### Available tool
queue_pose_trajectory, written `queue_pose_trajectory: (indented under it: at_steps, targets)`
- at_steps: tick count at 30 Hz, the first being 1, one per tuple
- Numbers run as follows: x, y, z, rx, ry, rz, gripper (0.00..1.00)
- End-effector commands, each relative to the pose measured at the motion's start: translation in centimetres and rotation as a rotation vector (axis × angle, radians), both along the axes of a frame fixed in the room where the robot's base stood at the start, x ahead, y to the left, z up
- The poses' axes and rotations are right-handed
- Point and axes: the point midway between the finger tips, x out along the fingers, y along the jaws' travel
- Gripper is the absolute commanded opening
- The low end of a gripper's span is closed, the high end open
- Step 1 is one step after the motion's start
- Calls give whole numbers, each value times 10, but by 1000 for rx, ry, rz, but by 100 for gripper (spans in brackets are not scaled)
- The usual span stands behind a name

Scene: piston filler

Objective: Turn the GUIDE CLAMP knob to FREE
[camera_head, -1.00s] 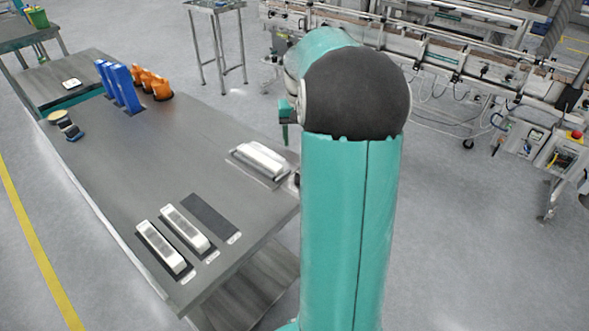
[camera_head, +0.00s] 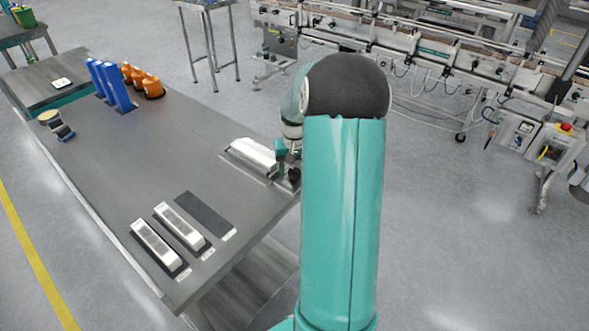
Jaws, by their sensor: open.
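My gripper (camera_head: 284,152) shows partly at the left of my arm, at the table's right edge. It is just right of a long white block on a pale plate (camera_head: 254,154). My arm hides much of it, and the gap between its fingers is hard to see; it is open. A small dark knob-like part (camera_head: 294,174) sits just below the gripper, at the table edge. No label can be read, so I cannot tell whether it is the GUIDE CLAMP knob or which way it points. I cannot tell whether the gripper touches it.
The grey table (camera_head: 130,190) bears two white bar-shaped parts (camera_head: 157,245) and a dark empty pad (camera_head: 205,215) in front. Blue upright parts (camera_head: 116,88) and orange parts (camera_head: 148,84) stand at the back. A conveyor line (camera_head: 420,55) runs behind.

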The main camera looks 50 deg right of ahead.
Motion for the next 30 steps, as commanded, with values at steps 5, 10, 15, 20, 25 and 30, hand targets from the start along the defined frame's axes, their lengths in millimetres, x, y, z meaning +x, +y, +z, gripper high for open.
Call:
queue_pose_trajectory:
  at_steps: [5,10,15,20,25,30]
  targets:
    - [0,0,-1,0,0,-1,57]
    - [0,0,-1,0,0,-1,39]
    - [0,0,-1,0,0,-1,12]
    - [0,0,0,-1,-1,5,12]
    - [0,0,0,-1,0,39,12]
    - [0,-1,0,-1,0,119,12]
